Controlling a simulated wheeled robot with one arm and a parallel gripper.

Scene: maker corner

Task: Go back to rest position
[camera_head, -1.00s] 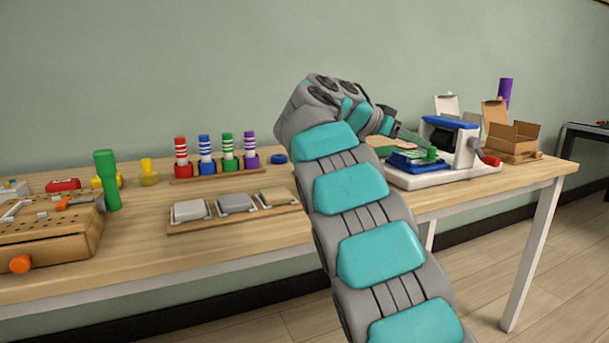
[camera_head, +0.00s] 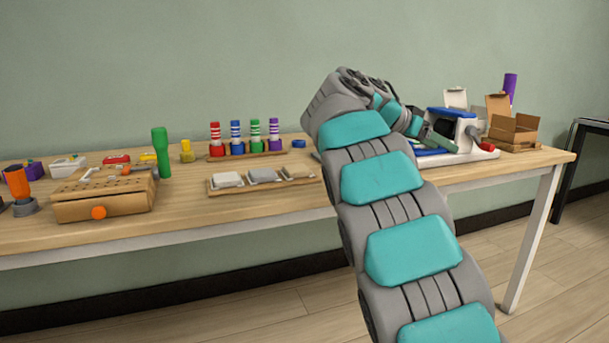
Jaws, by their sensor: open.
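My teal and grey arm rises through the middle of the head view and bends right at its top, over the wooden workbench (camera_head: 280,207). My gripper (camera_head: 440,142) is at the end of it, small and partly hidden by my wrist. It is open, and I see nothing held in it. It is in front of a white and blue machine (camera_head: 462,122) at the right of the bench. I cannot tell whether it touches the machine. The machine's blue bed is mostly hidden behind my gripper.
Open cardboard boxes (camera_head: 514,130) and a purple cylinder (camera_head: 510,86) stand at the right end. A rack of coloured cylinders (camera_head: 245,142), a tray of grey and beige blocks (camera_head: 264,179), a green cylinder (camera_head: 161,152) and a wooden box (camera_head: 100,202) are at the left. The floor in front is clear.

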